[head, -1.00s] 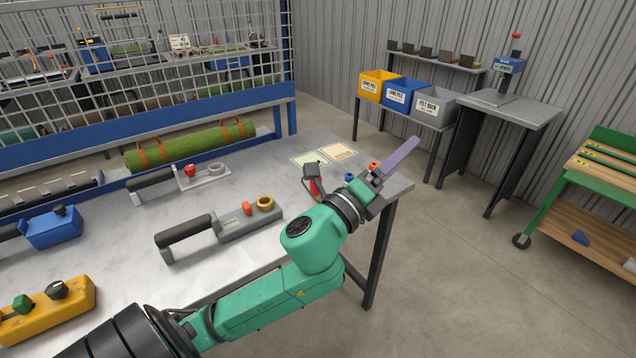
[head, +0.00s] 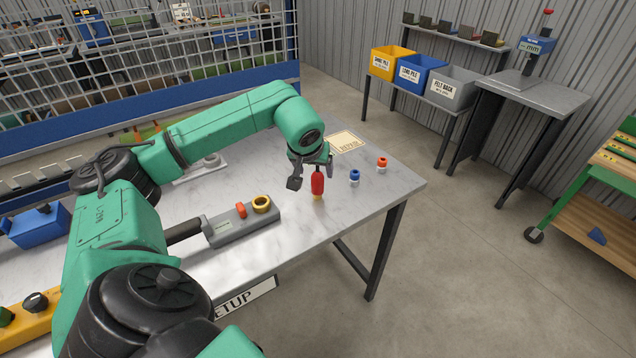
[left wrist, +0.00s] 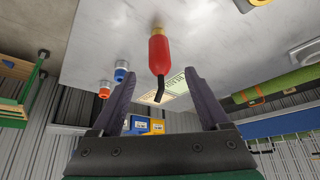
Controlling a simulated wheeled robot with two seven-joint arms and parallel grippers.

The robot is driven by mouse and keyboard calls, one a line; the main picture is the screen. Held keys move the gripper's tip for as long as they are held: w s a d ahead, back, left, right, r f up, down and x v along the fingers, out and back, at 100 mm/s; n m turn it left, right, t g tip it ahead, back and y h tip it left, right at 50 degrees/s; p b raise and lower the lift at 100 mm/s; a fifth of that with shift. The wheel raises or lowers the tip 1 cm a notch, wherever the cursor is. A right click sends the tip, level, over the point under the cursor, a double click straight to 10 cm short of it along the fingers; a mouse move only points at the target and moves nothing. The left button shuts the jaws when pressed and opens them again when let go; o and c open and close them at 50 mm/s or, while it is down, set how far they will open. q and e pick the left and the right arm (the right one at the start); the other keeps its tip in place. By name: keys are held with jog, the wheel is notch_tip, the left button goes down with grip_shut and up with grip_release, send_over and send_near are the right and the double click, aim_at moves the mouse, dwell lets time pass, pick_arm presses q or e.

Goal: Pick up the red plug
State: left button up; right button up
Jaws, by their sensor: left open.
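A small orange-red plug with a white lower part (head: 382,164) stands on the grey bench near its right edge. It also shows in the left wrist view (left wrist: 104,89). A blue and white plug (head: 355,177) stands beside it. A larger red bottle-like thing with a gold foot (head: 318,184) stands upright to their left. The left wrist view shows its red body (left wrist: 158,55) and bent black nozzle. My left gripper (head: 312,172) is open, at the red bottle-like thing. Its fingers lie either side of the nozzle in the wrist view; contact cannot be told. The orange-red plug is outside them.
A grey handled tool (head: 235,222) with an orange-red knob and gold ring lies on the bench (head: 290,245). A printed card (head: 347,142) lies behind the gripper. Yellow, blue and grey bins (head: 448,88) stand on a separate rack. The bench's right corner is clear.

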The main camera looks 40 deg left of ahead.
aim_at(316, 173)
pick_arm(q)
jog(key=p+x, duration=0.2)
jog(key=x, duration=0.4)
jog(key=shift+w+f, duration=0.15)
jog(key=shift+w, duration=0.05)
jog(key=shift+w+a+f, duration=0.15)
jog(key=shift+a+f, duration=0.05)
jog(key=shift+f, duration=0.05)
jog(key=shift+r, duration=0.1)
grip_shut()
jog(key=shift+r, duration=0.1)
